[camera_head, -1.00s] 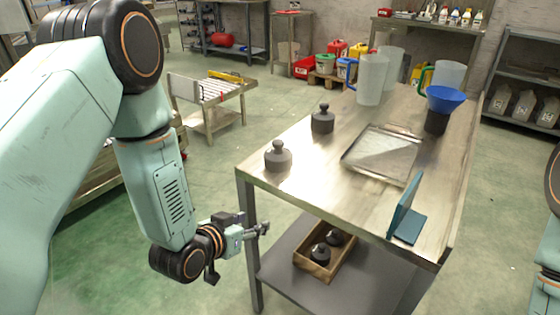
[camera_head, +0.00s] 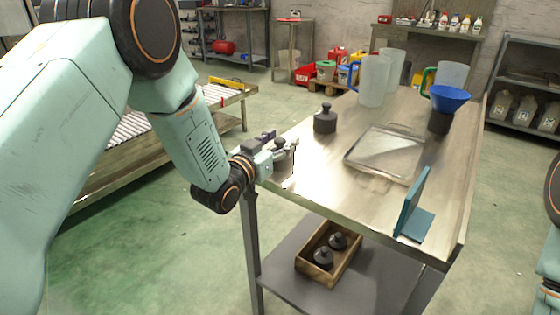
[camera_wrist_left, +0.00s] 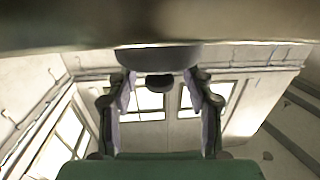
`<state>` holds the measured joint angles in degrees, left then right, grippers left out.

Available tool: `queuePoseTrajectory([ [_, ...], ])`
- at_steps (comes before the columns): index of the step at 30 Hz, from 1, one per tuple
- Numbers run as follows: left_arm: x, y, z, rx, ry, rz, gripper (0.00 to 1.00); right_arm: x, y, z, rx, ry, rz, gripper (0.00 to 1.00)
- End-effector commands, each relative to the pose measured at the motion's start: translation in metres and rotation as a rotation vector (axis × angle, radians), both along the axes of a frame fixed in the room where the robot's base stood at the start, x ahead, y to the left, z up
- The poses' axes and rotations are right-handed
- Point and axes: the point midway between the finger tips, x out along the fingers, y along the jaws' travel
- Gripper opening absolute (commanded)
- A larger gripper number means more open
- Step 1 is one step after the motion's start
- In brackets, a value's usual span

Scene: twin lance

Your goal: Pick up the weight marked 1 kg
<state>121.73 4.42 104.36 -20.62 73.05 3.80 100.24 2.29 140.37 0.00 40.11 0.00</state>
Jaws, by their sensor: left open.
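A dark, knobbed weight (camera_head: 283,163) stands at the table's near-left corner, partly hidden by my left gripper (camera_head: 286,148). A second similar weight (camera_head: 325,121) stands farther back, clear of the gripper. No marking is readable on either. In the left wrist view the scene is upside down. The open fingers (camera_wrist_left: 158,95) lie on either side of the near weight's dark knob (camera_wrist_left: 160,80), with its body (camera_wrist_left: 158,57) behind. I cannot tell whether the fingers touch it. My right gripper is not in view.
The table (camera_head: 325,190) also holds a clear tray (camera_head: 385,152), a teal stand (camera_head: 415,215), a blue funnel (camera_head: 449,97) on a dark cup and clear jugs (camera_head: 374,80). A wooden box (camera_head: 345,262) with two dark weights sits on the lower shelf.

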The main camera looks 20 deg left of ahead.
Motion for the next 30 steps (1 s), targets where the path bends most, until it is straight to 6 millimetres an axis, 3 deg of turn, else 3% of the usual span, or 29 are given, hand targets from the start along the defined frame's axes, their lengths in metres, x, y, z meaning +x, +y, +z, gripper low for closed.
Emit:
queuePoseTrajectory([
  [8,0.0026,-0.0004,0.0005,-0.001,0.001,0.001,0.52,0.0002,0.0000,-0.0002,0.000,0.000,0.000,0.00],
  [26,0.0023,-0.0002,0.0005,-0.001,0.001,0.001,0.01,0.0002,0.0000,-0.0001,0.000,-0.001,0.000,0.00],
  [30,0.0024,-0.0003,0.0005,-0.001,0.001,0.001,0.00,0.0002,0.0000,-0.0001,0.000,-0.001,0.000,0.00],
])
